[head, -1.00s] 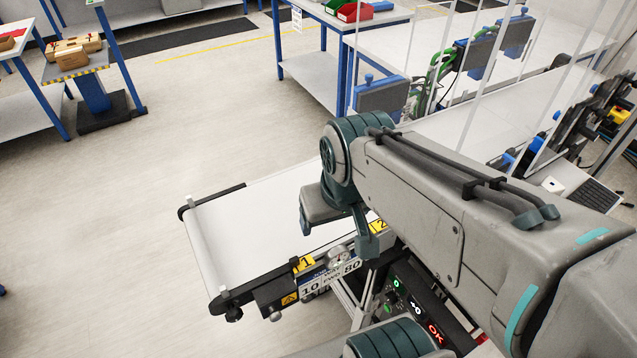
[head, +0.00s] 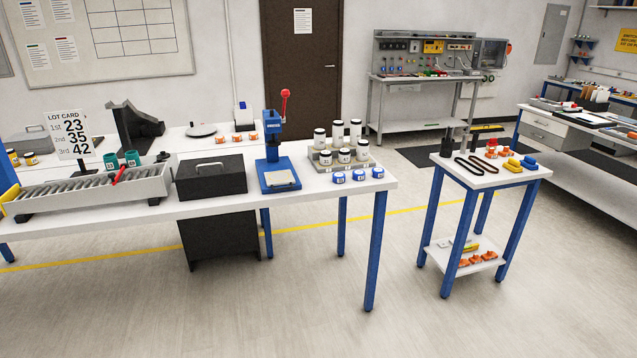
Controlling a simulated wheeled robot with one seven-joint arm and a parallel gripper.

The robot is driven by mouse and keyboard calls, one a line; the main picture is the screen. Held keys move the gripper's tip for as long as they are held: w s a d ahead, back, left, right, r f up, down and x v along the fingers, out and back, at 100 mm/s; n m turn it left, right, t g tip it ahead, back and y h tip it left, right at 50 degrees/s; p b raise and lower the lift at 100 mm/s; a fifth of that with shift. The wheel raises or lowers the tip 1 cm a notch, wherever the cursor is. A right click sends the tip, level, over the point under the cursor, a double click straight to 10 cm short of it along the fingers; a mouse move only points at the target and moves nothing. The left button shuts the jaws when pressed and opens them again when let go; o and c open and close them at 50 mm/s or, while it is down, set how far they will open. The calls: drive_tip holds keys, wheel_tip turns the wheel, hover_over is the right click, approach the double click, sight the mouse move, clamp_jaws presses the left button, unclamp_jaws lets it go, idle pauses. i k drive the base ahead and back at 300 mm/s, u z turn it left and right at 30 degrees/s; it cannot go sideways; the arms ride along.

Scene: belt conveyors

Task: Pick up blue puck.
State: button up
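Three small round pucks, white with blue sides, stand in a row near the front right corner of the white table: the left blue puck (head: 339,177), the middle blue puck (head: 358,175) and the right blue puck (head: 377,172). They stand upright, close together, in front of a holder of white jars. My gripper is not in the head view, and neither is my arm.
A blue press (head: 279,160) with a red knob stands left of the pucks. A dark box (head: 211,180), a roller track (head: 85,192) and several orange-banded pucks share the white table (head: 320,199). A small blue-legged stand (head: 490,180) is to the right, with open floor between.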

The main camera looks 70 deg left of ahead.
sight(337, 177)
drive_tip(key=u, duration=0.75)
drive_tip(key=k, duration=1.05)
drive_tip(key=u, duration=0.35)
drive_tip(key=i, duration=1)
drive_tip(key=u, duration=0.8)
drive_tip(key=i, duration=0.45)
drive_tip(key=u, duration=0.55)
drive_tip(key=i, duration=2.9)
drive_tip(key=z, duration=0.15)
